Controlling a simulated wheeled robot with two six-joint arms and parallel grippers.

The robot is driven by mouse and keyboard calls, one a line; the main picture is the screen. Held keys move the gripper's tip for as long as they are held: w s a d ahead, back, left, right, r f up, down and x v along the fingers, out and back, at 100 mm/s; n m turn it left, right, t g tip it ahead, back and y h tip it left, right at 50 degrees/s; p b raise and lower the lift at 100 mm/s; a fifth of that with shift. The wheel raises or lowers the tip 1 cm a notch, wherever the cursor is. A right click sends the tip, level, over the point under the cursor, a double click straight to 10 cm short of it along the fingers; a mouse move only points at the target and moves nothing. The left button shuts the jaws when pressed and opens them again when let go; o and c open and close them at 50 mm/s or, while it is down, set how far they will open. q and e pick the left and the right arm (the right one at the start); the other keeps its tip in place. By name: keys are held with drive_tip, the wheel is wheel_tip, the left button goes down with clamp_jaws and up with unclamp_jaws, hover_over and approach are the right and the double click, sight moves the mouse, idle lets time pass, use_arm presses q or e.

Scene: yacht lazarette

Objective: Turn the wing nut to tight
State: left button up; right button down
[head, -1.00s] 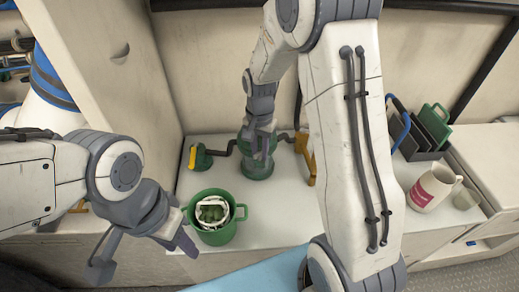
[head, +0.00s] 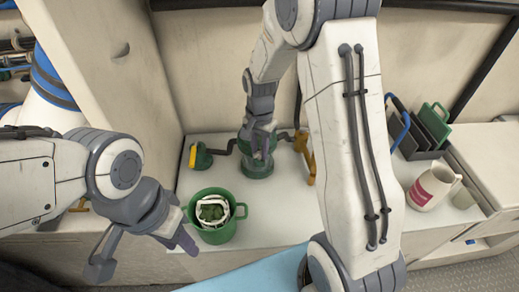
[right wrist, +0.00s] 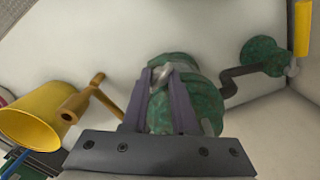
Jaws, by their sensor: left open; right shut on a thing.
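In the head view a green cylindrical fitting (head: 257,168) stands on the white counter. My right gripper (head: 262,143) reaches down onto its top. In the right wrist view the two fingers (right wrist: 162,92) are shut on a small grey metal piece, the wing nut (right wrist: 161,74), at the top of the green body (right wrist: 207,100). The fingers and the arm hide much of the nut, and I cannot tell how tight it is. My left gripper (head: 142,255) is open and empty, left of the green pot and apart from the fitting.
A green pot (head: 229,231) with a white and green thing inside stands at the counter's front. A crank with a yellow handle (head: 193,157) sticks out left of the fitting; a yellow-orange part (head: 305,155) is on its right.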

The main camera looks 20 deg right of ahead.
sight(260, 151)
drive_tip(key=shift+w+r, duration=0.1)
drive_tip(key=c, duration=0.7)
unclamp_jaws()
wheel_tip(260, 151, up, 10)
drive_tip(key=shift+r, duration=0.2)
